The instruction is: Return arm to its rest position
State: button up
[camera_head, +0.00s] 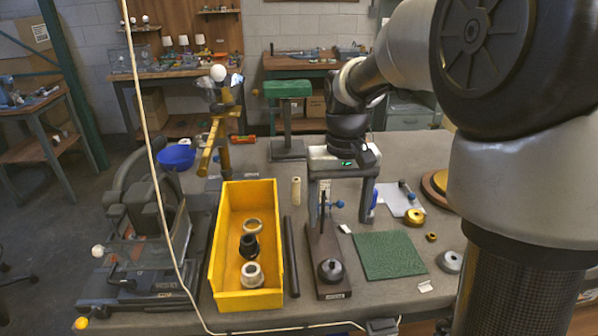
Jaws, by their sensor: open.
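My gripper (341,215) hangs over the middle of the workbench, pointing down, with its two dark fingers wide apart and nothing between them that it grips. A brown wooden base with a thin upright (322,243) and a black round piece (331,270) stands just in front of and below the fingers. A yellow bin (284,300) left of the gripper holds a tan ring (252,226), a black part (249,247) and a pale metal-looking part (252,274). Whether the fingertips touch anything on the bench cannot be told.
A green mat (388,255) and brass and grey rings lie right of the wooden base. A black rod (290,256) lies beside the bin. A grey machine (140,260) stands at the left and a blue bowl (177,157) behind it. A pale cord crosses the view.

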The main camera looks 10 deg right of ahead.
jog(key=s+r+t+p, duration=0.5)
jog(key=s+r+p, duration=0.5)
jog(key=s+r, duration=0.8)
jog(key=shift+t, duration=0.3)
jog(key=shift+r, duration=0.1)
